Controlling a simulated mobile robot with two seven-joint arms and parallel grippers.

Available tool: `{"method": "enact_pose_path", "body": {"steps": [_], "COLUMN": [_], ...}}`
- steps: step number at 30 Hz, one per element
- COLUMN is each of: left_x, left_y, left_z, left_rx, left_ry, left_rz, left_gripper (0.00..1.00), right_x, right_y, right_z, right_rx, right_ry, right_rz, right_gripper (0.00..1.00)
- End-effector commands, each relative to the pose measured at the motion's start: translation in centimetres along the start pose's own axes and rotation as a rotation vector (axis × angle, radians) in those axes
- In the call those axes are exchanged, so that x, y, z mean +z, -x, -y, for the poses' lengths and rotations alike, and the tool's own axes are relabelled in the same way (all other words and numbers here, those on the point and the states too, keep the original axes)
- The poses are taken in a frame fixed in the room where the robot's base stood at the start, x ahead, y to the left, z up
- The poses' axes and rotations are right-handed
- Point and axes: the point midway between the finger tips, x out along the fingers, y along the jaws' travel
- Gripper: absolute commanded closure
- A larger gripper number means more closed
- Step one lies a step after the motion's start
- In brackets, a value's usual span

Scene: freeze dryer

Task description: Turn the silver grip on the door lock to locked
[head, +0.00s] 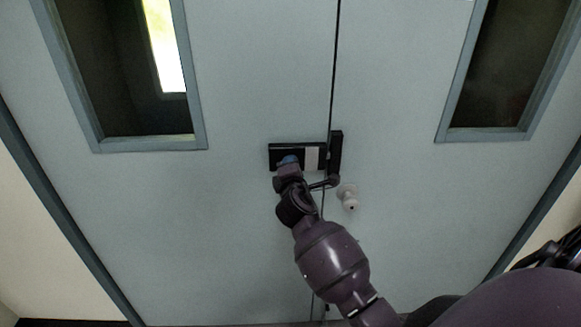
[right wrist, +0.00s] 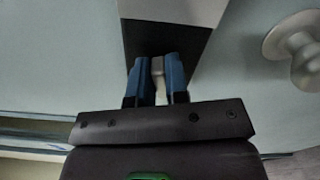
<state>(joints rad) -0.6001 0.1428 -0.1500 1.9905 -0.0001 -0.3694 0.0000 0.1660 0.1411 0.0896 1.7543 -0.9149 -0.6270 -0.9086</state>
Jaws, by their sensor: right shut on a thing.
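The door lock (head: 312,158) is a black horizontal bar with a pale silver section, mounted near the seam of the double door. It also shows in the right wrist view as a black body (right wrist: 150,36) with a silver section. My right gripper (head: 288,161) is at the left part of the lock. In the right wrist view, its blue fingers (right wrist: 158,72) are shut on the small silver grip (right wrist: 158,66), which stands out from the black body. The fingers hide most of the grip. My left gripper is not in view.
A round silver door knob (head: 348,196) sits just right of the seam, below the lock, and is close beside my right gripper in the wrist view (right wrist: 299,45). A black upright plate (head: 336,150) adjoins the lock. Each door leaf has a window.

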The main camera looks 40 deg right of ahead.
Motion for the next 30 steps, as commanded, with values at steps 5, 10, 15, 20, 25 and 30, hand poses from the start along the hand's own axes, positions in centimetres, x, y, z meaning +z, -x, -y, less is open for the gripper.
{"method": "enact_pose_path", "body": {"steps": [5,10,15,20,25,30], "left_x": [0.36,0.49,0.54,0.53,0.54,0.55], "left_y": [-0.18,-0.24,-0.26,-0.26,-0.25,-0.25], "left_z": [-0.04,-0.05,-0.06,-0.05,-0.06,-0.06], "left_rx": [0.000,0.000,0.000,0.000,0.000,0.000], "left_ry": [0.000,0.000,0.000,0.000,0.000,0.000], "left_rz": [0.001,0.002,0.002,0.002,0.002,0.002], "left_gripper": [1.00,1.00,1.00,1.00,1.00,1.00], "right_x": [0.04,0.06,0.07,0.07,0.07,0.06], "right_y": [-0.02,-0.02,-0.02,-0.02,-0.02,-0.02], "right_z": [0.16,0.20,0.20,0.19,0.19,0.18], "right_rx": [0.000,-0.001,-0.001,-0.001,-0.001,-0.001], "right_ry": [-0.085,-0.134,-0.154,-0.156,-0.155,-0.155], "right_rz": [0.001,0.002,0.002,0.002,0.002,0.001], "right_gripper": [1.00,1.00,1.00,1.00,1.00,0.65]}}
